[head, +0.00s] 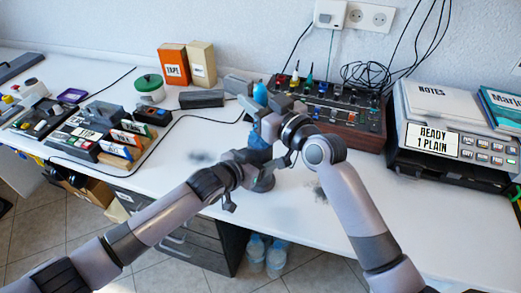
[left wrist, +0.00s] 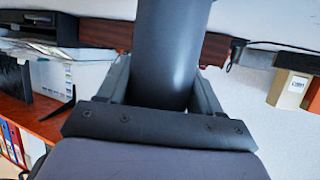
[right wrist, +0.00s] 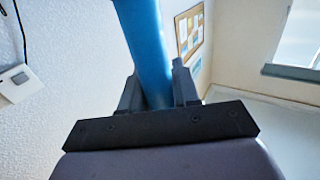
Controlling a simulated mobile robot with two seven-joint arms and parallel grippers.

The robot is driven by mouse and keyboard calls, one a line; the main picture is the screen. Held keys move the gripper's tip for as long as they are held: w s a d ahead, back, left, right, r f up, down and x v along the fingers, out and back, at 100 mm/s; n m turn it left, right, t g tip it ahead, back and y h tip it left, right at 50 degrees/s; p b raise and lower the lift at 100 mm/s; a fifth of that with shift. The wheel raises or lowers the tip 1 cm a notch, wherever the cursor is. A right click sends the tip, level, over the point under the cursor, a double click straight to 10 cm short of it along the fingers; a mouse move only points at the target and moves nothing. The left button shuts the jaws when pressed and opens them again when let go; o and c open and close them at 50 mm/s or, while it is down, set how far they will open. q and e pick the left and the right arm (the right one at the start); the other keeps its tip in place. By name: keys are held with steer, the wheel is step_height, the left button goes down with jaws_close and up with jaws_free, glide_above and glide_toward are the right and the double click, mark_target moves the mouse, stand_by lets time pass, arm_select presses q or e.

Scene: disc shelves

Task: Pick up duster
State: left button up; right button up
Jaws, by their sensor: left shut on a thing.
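A blue upright piece, which looks like the duster's handle (head: 260,94), stands above the desk in the head view. It also runs between the fingers in the right wrist view (right wrist: 149,45). My right gripper (head: 257,108) is around it, one finger close on each side; whether it presses on it is unclear. Below, my left gripper (head: 262,163) is shut on a wide dark grey cylinder (left wrist: 170,50). I cannot tell whether this cylinder is part of the duster or a holder for it. My arms hide much of both.
A brown-sided control panel (head: 345,103) stands behind my grippers. A printer (head: 450,130) is at right. A green-lidded pot (head: 150,89), boxes (head: 174,63) and a dark organizer (head: 95,125) are at left. Dark smudges (head: 203,157) mark the white desk (head: 285,225). Its front is mostly clear.

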jaws_close()
step_height(320, 180, up, 18)
stand_by(0.3)
arm_select(q)
steer(key=o, duration=1.1)
steer(key=shift+o, duration=0.2)
steer(key=shift+a, duration=0.1)
